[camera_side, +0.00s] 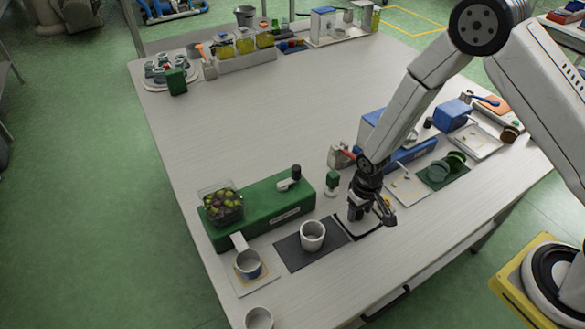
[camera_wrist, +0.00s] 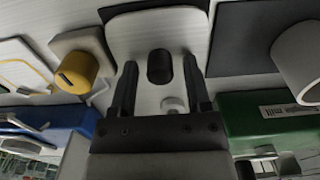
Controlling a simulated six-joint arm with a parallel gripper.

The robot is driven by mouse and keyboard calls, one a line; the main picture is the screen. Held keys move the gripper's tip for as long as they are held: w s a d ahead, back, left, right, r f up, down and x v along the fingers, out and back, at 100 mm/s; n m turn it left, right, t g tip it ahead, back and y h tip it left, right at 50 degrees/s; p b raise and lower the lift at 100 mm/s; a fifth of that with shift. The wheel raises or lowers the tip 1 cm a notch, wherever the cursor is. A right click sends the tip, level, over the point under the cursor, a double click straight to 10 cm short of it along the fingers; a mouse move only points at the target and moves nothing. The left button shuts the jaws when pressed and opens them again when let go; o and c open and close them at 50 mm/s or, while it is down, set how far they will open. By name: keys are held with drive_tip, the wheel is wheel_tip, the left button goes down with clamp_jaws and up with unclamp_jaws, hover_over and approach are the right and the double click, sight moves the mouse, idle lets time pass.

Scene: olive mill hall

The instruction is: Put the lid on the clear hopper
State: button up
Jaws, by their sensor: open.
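The clear hopper (camera_side: 222,206) holds green and dark olives and sits on the left end of the green mill (camera_side: 262,207). Its top looks uncovered. My gripper (camera_side: 376,212) points down over a pale, dark-edged plate (camera_side: 362,226) at the front of the table. In the wrist view my gripper (camera_wrist: 160,80) is open, with its fingers on either side of a dark upright knob (camera_wrist: 160,67).
Another cup (camera_side: 248,264) stands below the mill's spout. A yellow-capped block (camera_wrist: 76,72) is close beside my gripper. The table's middle (camera_side: 270,115) is clear.

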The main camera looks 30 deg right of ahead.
clamp_jaws()
drive_tip(key=shift+r, duration=0.2)
idle(0.4)
drive_tip(key=shift+r, duration=3.15)
wheel_tip(320, 180, up, 16)
drive_tip(key=r, duration=0.1)
drive_tip(key=w+a+n, duration=0.9)
drive_tip(key=w+a, duration=0.2)
drive_tip(key=a, duration=0.2)
drive_tip(key=w+a+n, duration=0.3)
drive_tip(key=a+n, duration=0.6)
drive_tip(key=a, duration=0.8)
drive_tip(key=shift+d+f, duration=0.15)
drive_tip(key=shift+f, duration=2.75)
